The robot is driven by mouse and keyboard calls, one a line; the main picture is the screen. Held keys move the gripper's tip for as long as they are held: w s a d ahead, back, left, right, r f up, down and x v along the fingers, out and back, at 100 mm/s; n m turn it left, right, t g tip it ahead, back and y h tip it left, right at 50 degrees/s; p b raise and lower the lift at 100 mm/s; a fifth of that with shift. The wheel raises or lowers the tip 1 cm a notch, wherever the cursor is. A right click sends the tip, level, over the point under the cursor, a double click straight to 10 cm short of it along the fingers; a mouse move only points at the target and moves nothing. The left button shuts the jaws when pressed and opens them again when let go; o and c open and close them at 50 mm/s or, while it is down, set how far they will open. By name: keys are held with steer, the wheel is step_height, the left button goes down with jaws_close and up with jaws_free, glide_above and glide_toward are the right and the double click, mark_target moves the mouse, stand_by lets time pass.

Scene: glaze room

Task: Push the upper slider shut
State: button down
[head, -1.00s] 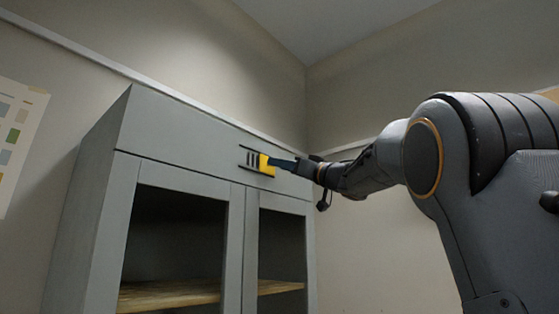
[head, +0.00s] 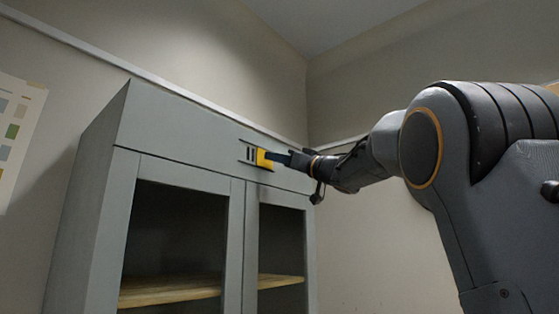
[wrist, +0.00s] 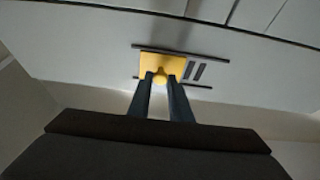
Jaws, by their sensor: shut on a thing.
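The upper slider is a yellow plate (head: 263,157) between two dark rails on the upper front panel of a grey cabinet. In the wrist view the plate (wrist: 149,66) has a round yellow knob (wrist: 160,76). My gripper (head: 274,158) reaches it from the right, and its two dark fingers are shut on the knob. Dark vent slots (head: 249,153) show to the left of the plate. In the wrist view two slots (wrist: 193,71) are uncovered, to the plate's right.
The grey cabinet (head: 178,128) has two door frames below the panel, with dark openings and a wooden shelf (head: 170,291) inside. A colour chart (head: 14,125) hangs on the left wall. The space in front of the cabinet is clear.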

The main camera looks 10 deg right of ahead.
steer(key=s+a, duration=0.1)
steer(key=a, duration=0.1)
steer(key=s+a, duration=0.2)
steer(key=shift+s+a, duration=0.2)
steer(key=shift+a, duration=0.1)
steer(key=c, duration=2)
jaws_free()
steer(key=o, duration=0.4)
steer(key=shift+s+a, duration=0.1)
steer(key=shift+a, duration=0.05)
steer(key=shift+c, duration=0.2)
steer(key=b+v, duration=0.3)
steer(key=v, duration=0.4)
steer(key=shift+s+d+f, duration=0.15)
steer(key=shift+s+d, duration=0.1)
steer(key=shift+d, duration=0.05)
